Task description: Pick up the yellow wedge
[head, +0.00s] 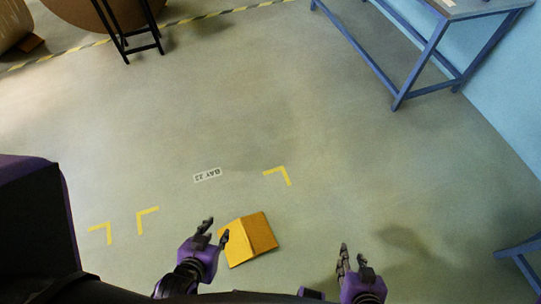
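The yellow wedge (251,239) lies on the floor at the lower middle of the head view, with a lighter left face and a darker right face. My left gripper (216,231) is at its left side, fingers apart, with one fingertip overlapping the wedge's left edge in the picture. I cannot tell whether it touches. My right gripper (352,261) is to the right of the wedge, apart from it, with its fingers apart and nothing between them.
Yellow corner marks (281,174) and a "BAY 22" label (207,175) are on the floor. A blue-framed table (421,62) stands at the upper right by a blue wall. A black stand (127,35) and a brown roll (75,12) are at the upper left. The middle floor is clear.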

